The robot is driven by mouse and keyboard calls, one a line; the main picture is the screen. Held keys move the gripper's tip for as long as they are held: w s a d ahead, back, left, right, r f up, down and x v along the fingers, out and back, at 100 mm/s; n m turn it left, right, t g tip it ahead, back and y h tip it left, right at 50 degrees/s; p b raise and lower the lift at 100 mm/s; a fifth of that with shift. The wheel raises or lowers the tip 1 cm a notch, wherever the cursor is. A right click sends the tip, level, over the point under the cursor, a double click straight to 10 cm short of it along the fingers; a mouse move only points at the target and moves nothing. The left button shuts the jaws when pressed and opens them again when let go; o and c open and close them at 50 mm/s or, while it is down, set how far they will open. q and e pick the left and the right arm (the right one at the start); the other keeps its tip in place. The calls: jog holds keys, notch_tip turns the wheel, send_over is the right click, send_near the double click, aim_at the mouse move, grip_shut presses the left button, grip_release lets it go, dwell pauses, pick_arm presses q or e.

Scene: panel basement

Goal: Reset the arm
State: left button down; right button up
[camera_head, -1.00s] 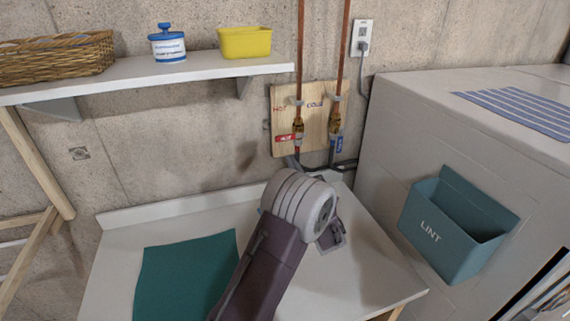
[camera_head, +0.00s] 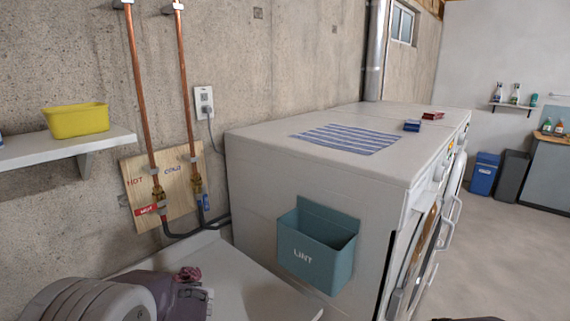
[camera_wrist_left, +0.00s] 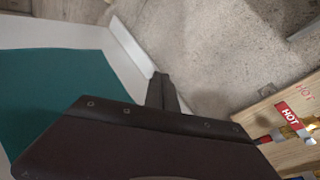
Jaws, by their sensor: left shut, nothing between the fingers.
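My left arm (camera_head: 95,302) shows at the lower left of the head view, over the white counter (camera_head: 255,285). Its gripper fingers cannot be made out there. In the left wrist view my left gripper (camera_wrist_left: 160,80) is shut and empty. Its fingers appear against the counter's raised back edge and the concrete wall. A teal mat (camera_wrist_left: 50,95) lies on the counter to the left of the fingers in that view. My right gripper is in neither view.
The wooden pipe board (camera_head: 165,190) with copper pipes is on the wall behind the counter. A white machine (camera_head: 270,180) with a teal lint bin (camera_head: 316,246) stands right of the counter. A shelf (camera_head: 50,150) holds a yellow tub (camera_head: 76,121). Open floor lies at the far right.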

pick_arm(q)
jog(key=s+d+f+n+g+h, duration=0.1)
jog(key=s+d+f+n+h, duration=0.1)
jog(key=s+d+f+h, duration=0.1)
jog(key=s+d+f+n+g+h, duration=0.1)
jog(key=s+d+f+n+h, duration=0.2)
jog(key=s+d+f, duration=0.2)
jog(key=s+d+f+n+g+h, duration=0.1)
jog(key=s+d+f+n+h, duration=0.2)
jog(key=f, duration=0.3)
jog(key=shift+s+d+f+h, duration=0.1)
jog(key=shift+s+d+h, duration=0.4)
jog(key=shift+s+d, duration=0.3)
jog(key=d+f+n+h, duration=0.1)
jog(key=d, duration=0.1)
jog(key=d+f+n+h, duration=0.1)
jog(key=d+n, duration=0.1)
jog(key=d, duration=0.1)
jog(key=d+f+n+h, duration=0.1)
jog(key=d, duration=0.2)
jog(key=shift+w+n+t+h, duration=0.25)
jog(key=shift+n+t+h, duration=0.05)
jog(key=shift+n+h, duration=0.1)
jog(key=w+d+n, duration=0.1)
jog(key=w+d+n+t+h, duration=0.1)
jog(key=w, duration=0.1)
jog(key=shift+w+f+t, duration=0.1)
jog(key=shift+t, duration=0.2)
